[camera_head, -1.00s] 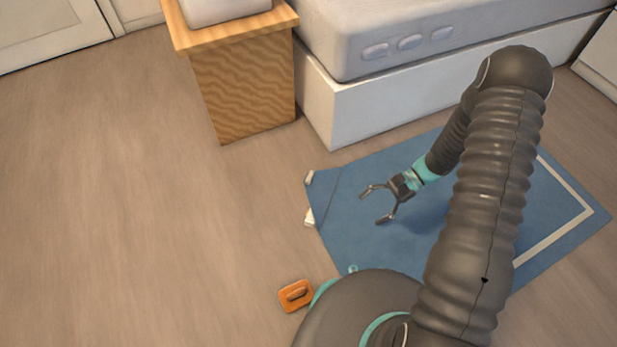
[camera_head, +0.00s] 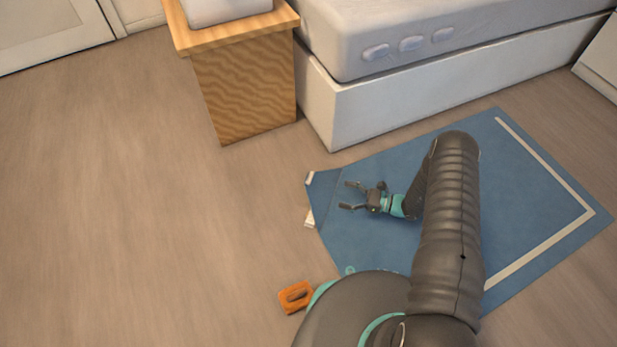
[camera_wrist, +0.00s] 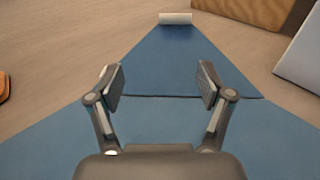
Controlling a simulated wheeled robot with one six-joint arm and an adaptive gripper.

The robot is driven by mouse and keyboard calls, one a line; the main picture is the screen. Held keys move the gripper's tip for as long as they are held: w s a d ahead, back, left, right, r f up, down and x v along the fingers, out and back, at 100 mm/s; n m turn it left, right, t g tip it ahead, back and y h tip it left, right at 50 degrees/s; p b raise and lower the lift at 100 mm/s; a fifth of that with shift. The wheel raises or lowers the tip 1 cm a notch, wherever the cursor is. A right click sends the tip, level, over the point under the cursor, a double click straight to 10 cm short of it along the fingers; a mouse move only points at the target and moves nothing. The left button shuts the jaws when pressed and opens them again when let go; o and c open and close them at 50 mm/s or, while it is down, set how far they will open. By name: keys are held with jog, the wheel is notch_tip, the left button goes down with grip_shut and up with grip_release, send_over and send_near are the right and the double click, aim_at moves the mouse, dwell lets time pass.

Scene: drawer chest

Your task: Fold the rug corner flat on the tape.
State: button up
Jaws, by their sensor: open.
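The blue rug (camera_head: 395,250) lies on the floor with a pale stripe near its right edges. Its left corner (camera_head: 322,190) is set off by a crease; I cannot tell how far this flap is raised. White tape shows at two spots at that end, an upper piece (camera_head: 310,178) and a lower piece (camera_head: 309,219). In the wrist view the rug corner (camera_wrist: 172,60) narrows to a white strip (camera_wrist: 175,18), with the crease between my fingers. My gripper (camera_head: 347,196) is open and empty, over the rug just right of the flap; it also shows in the wrist view (camera_wrist: 160,82).
An orange object (camera_head: 296,296) lies on the floor at the lower left, beside my base. A wooden nightstand (camera_head: 244,95) and a bed (camera_head: 400,105) stand behind the rug. The floor (camera_head: 150,200) to the left is clear.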

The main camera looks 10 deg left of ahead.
aim_at(311, 177)
jog(key=shift+w+r+t, duration=0.45)
jog(key=shift+w+t, duration=0.05)
jog(key=shift+w, duration=0.2)
jog(key=shift+m+y, duration=0.3)
jog(key=shift+m, duration=0.1)
jog(key=a, duration=0.4)
jog(key=w+a, duration=0.1)
jog(key=a, duration=0.4)
jog(key=w+a, duration=0.1)
jog(key=a, duration=0.3)
jog(key=shift+a+r, duration=0.3)
jog(key=shift+r, duration=0.05)
jog(key=shift+d, duration=0.1)
grip_shut()
